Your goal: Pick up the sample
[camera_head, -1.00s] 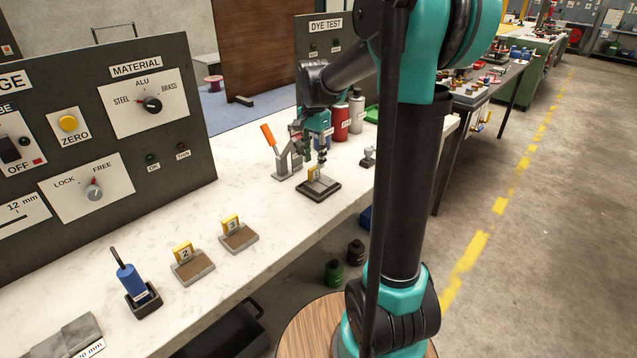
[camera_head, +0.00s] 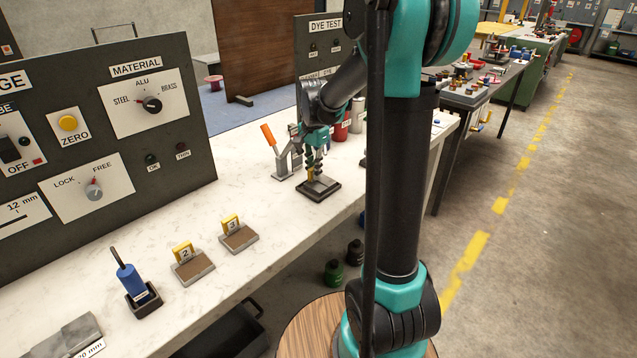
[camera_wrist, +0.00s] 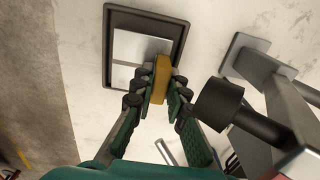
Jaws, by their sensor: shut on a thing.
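The sample is a grey plate (camera_wrist: 140,47) with an upright yellow tab (camera_wrist: 162,78). It sits in a dark shallow tray (camera_wrist: 178,29), which is on the white bench in the head view (camera_head: 318,195). My gripper (camera_wrist: 157,90) has its two black fingers closed on the sides of the yellow tab. In the head view my gripper (camera_head: 314,172) points down over the tray and hides most of the tab. The plate appears to lie inside the tray rim; I cannot tell whether it is lifted at all.
A toggle clamp with an orange handle (camera_head: 268,135) stands close to the tray; its dark tip (camera_wrist: 218,103) is just right of my fingers in the wrist view. Tabbed plates 2 (camera_head: 193,270) and 3 (camera_head: 239,238) and a blue-handled tool (camera_head: 133,281) are nearer on the bench.

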